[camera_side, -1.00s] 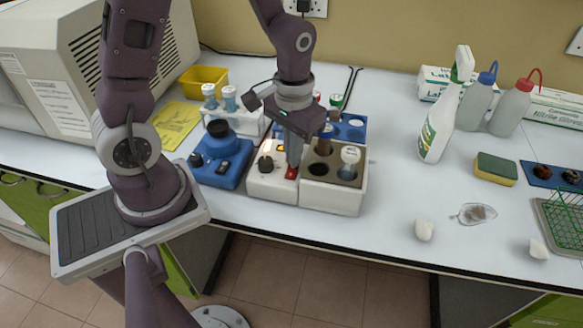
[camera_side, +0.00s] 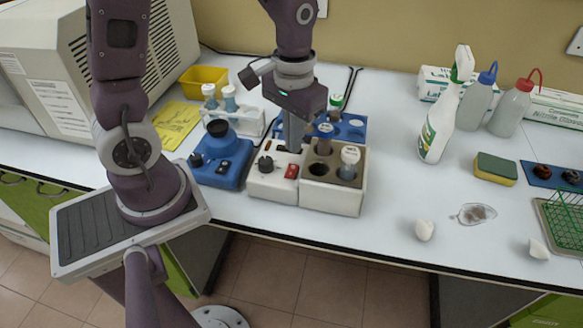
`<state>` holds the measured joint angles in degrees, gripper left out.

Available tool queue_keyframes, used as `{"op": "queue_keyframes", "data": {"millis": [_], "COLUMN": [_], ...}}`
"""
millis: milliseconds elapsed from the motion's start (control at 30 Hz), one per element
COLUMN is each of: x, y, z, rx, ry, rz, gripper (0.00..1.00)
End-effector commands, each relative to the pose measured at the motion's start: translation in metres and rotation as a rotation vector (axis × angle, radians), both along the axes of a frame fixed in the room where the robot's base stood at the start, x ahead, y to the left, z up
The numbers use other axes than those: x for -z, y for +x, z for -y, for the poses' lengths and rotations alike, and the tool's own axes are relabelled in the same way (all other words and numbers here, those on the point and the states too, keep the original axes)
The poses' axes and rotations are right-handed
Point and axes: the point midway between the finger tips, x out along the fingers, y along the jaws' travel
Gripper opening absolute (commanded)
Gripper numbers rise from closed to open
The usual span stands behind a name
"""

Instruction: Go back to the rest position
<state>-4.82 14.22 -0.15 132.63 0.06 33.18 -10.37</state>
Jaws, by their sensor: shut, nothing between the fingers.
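My gripper (camera_side: 293,146) is shut and empty. Its fingers point down over the back part of a white heating-block unit (camera_side: 275,187). Whether the tips touch the unit cannot be told. The unit's front has a black knob (camera_side: 265,164) and a red switch (camera_side: 292,171), both uncovered, in front of the fingers.
A blue mixer (camera_side: 221,165) stands left of the unit. A rack with capped bottles (camera_side: 229,103) and a yellow bin (camera_side: 204,77) stand behind it. A blue rack (camera_side: 352,132) is behind the block. A spray bottle (camera_side: 446,115) and sponge (camera_side: 495,168) are right.

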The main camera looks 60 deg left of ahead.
Motion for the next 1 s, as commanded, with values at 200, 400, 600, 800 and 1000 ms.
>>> {"op": "queue_keyframes", "data": {"millis": [200,400,600,800,1000], "x": [-0.021,-0.024,-0.034,-0.110,-0.142], "y": [0.001,0.000,-0.003,-0.052,-0.108], "z": [0.000,0.000,0.001,0.013,0.021], "rx": [0.000,0.000,0.012,0.130,0.233], "ry": [0.001,0.000,0.002,0.027,0.056], "rz": [0.003,0.001,0.026,0.258,0.447], "gripper": [0.00,0.00,0.00,0.00,0.00]}}
